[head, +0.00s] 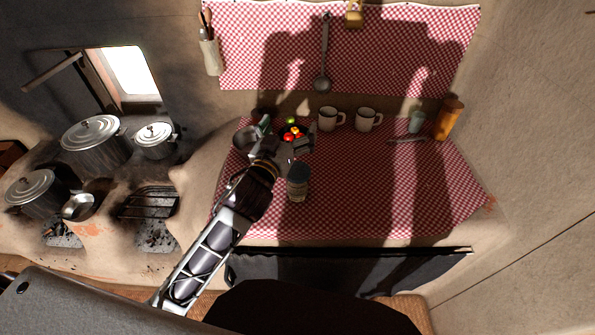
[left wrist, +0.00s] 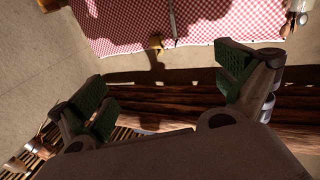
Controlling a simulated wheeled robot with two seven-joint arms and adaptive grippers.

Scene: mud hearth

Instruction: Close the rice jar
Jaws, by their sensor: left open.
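A jar (head: 298,184) with a dark upper part and a pale lower part stands upright on the red-checked counter cloth, and looks like the rice jar. Whether a lid sits on it is too small to tell. My left gripper (head: 284,138) is above the counter, just up and left of the jar in the head view, apart from it. Its fingers are spread with nothing between them. In the left wrist view the open left gripper (left wrist: 168,92) shows green pads against the wall and wooden beams; no jar shows there. My right gripper is not in view.
A bowl of fruit (head: 292,132) and a metal pot (head: 246,137) are by my gripper. Two mugs (head: 328,119) (head: 367,119), a glass (head: 416,121) and an orange bottle (head: 448,118) stand along the back. The stove with pots (head: 95,145) is left. The cloth right of the jar is clear.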

